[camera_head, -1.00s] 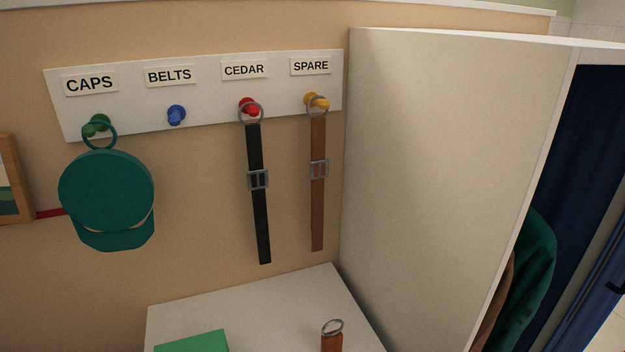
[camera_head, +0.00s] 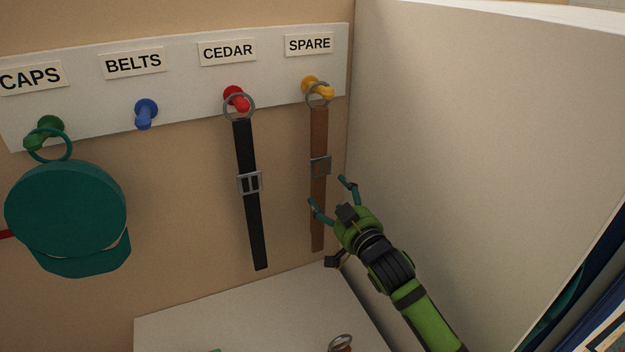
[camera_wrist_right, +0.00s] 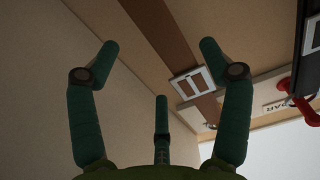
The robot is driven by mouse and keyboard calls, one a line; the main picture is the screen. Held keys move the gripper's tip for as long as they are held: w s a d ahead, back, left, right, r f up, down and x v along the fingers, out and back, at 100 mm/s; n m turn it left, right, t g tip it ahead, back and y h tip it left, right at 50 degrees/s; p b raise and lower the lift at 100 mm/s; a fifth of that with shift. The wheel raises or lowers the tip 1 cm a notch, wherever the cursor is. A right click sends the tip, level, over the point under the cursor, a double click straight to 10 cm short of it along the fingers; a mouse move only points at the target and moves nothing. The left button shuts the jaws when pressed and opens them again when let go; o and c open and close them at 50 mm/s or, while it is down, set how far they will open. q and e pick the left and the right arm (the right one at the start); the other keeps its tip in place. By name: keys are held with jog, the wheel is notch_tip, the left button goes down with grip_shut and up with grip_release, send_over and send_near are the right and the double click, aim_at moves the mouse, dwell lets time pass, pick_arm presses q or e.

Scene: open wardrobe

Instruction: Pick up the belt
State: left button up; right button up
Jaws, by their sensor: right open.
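A brown belt (camera_head: 318,215) with a square metal buckle hangs by its ring from the yellow peg (camera_head: 315,87) under the SPARE label. A black belt (camera_head: 250,220) with a similar buckle hangs by its ring from the red peg (camera_head: 237,98) under the CEDAR label. My right gripper (camera_head: 330,192) is open and empty, its fingers around the height just below the brown belt's buckle. In the right wrist view, the brown belt (camera_wrist_right: 163,40) and its buckle lie beyond the spread fingers (camera_wrist_right: 160,50), apparently not gripped. My left gripper is not in view.
A teal cap (camera_head: 66,215) hangs from the green peg under CAPS. The blue peg (camera_head: 146,113) under BELTS is bare. A white panel (camera_head: 440,130) stands close on the right. Below is a white surface (camera_head: 240,325) with a ringed brown item (camera_head: 341,345) at its front.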

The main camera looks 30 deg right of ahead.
aim_at(324, 187)
jog(key=shift+w+a+r+p, duration=0.1)
jog(key=shift+w+r+p, duration=0.25)
jog(key=shift+w+p, duration=0.3)
jog(key=shift+w+a+r+p, duration=0.1)
jog(key=shift+w+r+p, duration=0.2)
jog(key=shift+w+p, duration=0.25)
jog(key=shift+w+d+f, duration=0.1)
jog(key=shift+w+f, duration=0.05)
jog(key=shift+w, duration=0.5)
jog(key=shift+w+f, duration=0.15)
jog(key=shift+w, duration=0.45)
jog(key=shift+w+p, duration=0.3)
jog(key=shift+s, duration=0.1)
jog(key=c, duration=0.5)
jog(key=shift+f, duration=0.1)
jog(key=c, duration=0.7)
jog(key=shift+c, duration=1)
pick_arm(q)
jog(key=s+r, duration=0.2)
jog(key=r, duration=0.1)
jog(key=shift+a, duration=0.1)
